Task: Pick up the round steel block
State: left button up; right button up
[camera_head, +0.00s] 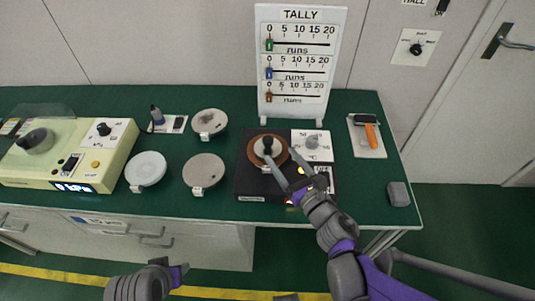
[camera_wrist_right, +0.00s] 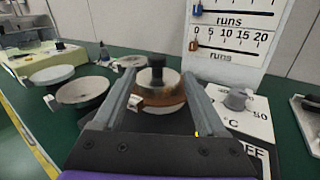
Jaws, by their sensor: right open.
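The round steel block (camera_head: 267,147) is a shiny disc with a black knob on top. It sits on a brown round plate (camera_head: 254,160) on a black unit. My right gripper (camera_head: 280,156) is open at the block's near right side. In the right wrist view, the steel block (camera_wrist_right: 165,79) shows between the two spread fingers (camera_wrist_right: 160,82), with the knob upright in the gap. I cannot tell whether either finger touches it. My left gripper (camera_head: 177,273) is low in front of the bench, and its fingers are not clearly visible.
The black unit (camera_head: 247,187) has a white dial panel (camera_head: 320,153) at its right. Round plates (camera_head: 203,172) lie left of it. A TALLY board (camera_head: 301,60) stands behind. A brush on a tray (camera_head: 366,149) and a grey block (camera_head: 398,194) are right. Green bench is clear between them.

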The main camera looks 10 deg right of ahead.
aim_at(268, 147)
jog(key=shift+a+f+n+y, duration=0.3)
jog(key=shift+a+f+n, duration=0.1)
jog(key=shift+n, duration=0.3)
jog(key=shift+w+a, duration=0.15)
jog(key=shift+w, duration=0.05)
jog(key=x, duration=0.4)
jog(key=shift+w+a, duration=0.1)
jog(key=shift+w, duration=0.25)
jog(key=shift+d+b+x, duration=0.15)
jog(key=shift+b+x, duration=0.05)
jog(key=shift+x, duration=1.2)
jog(key=shift+d+b+x, duration=0.15)
jog(key=shift+x, duration=1.2)
jog(key=shift+w, duration=0.1)
grip_shut()
